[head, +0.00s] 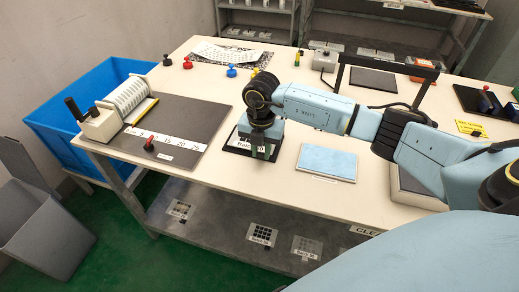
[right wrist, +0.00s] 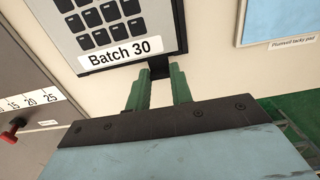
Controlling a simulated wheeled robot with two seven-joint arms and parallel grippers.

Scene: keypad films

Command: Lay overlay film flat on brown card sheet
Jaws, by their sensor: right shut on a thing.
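The overlay film (right wrist: 110,50), a dark-edged sheet with black keypad squares and a "Batch 30" label, shows at the top left of the right wrist view. In the head view the film (head: 236,150) is partly hidden under my right arm, at the table's front edge. My right gripper (right wrist: 157,85) has green fingers, shut on the black tab at the film's edge. The gripper (head: 261,150) points down in the head view. I cannot tell whether the film touches the table. I cannot make out a brown card sheet. My left gripper is not in view.
A light-blue tacky pad (head: 327,162) lies right of the film. A dark board (head: 185,125) with a ruler strip and a roller device (head: 125,105) is at left. A blue bin (head: 85,90) stands beyond the table's left edge. Coloured knobs (head: 231,71) stand at the back.

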